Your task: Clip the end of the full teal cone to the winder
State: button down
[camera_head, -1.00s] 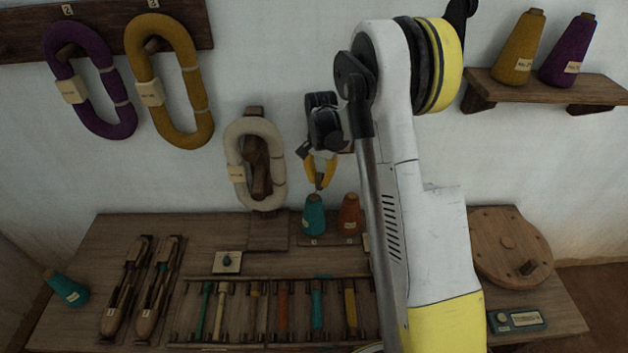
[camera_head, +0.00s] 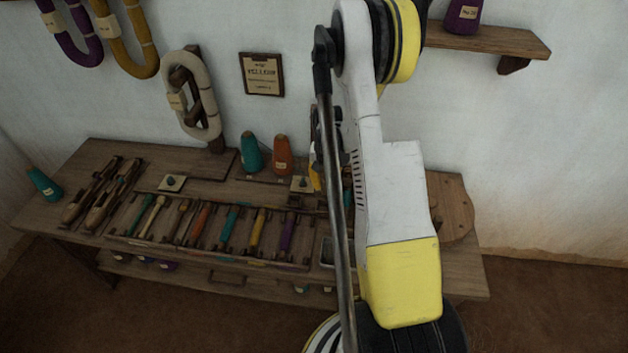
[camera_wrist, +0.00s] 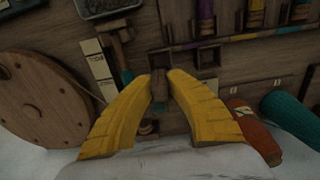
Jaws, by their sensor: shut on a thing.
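A teal cone (camera_head: 250,152) stands at the back of the bench beside an orange cone (camera_head: 282,155). Another teal cone (camera_head: 43,183) leans at the bench's far left end; I cannot tell which is fuller. The winder, a round wooden disc (camera_head: 452,205), is partly behind my arm; it shows at left in the wrist view (camera_wrist: 35,105). No yarn strand is discernible.
A rack of several coloured bobbins (camera_head: 205,230) runs along the bench front. Shuttles (camera_head: 103,190) lie left. A cream skein (camera_head: 193,95), a sign (camera_head: 262,75) and a shelf with a purple cone (camera_head: 462,15) are on the wall. My arm hides the bench's right part.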

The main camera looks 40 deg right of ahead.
jog(key=shift+f+b, duration=0.45)
jog(key=shift+f, duration=0.45)
notch_tip(320, 180, down, 7)
jog(key=b, duration=0.5)
jog(key=c, duration=1.3)
grip_release()
jog(key=shift+o, duration=0.5)
jog(key=shift+o, duration=1.3)
jog(key=shift+r+p, duration=2.2)
jog(key=shift+r, duration=1.9)
